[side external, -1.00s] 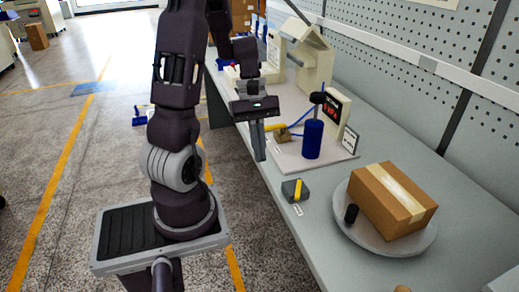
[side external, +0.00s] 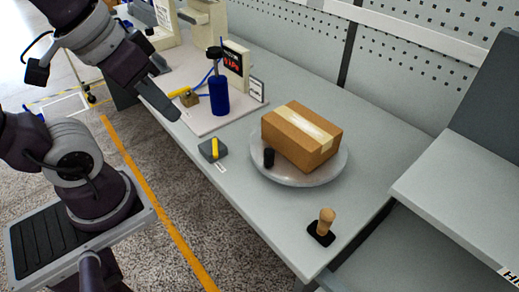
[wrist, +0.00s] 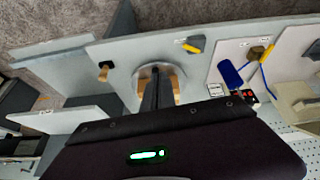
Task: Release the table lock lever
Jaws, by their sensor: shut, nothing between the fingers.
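A yellow lever (side external: 214,147) sits on a small grey block (side external: 207,152) near the bench's front edge. The lever also shows in the wrist view (wrist: 191,47), to the right of my fingers. The round grey turntable (side external: 335,171) is right of the block. It carries a taped cardboard box (side external: 295,138) and a small black knob or cylinder (side external: 269,157). My gripper (side external: 174,113) is shut and empty, tilted down to the right, up and left of the lever and apart from it. In the wrist view my fingers (wrist: 159,74) hide part of the turntable and box.
A board with a blue cylinder (side external: 219,96), a brass valve with a yellow handle (side external: 179,92) and a red-lettered display (side external: 235,64) stands behind the lever block. A wooden-handled stamp (side external: 325,222) is at the front right. Bench around the lever block is clear.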

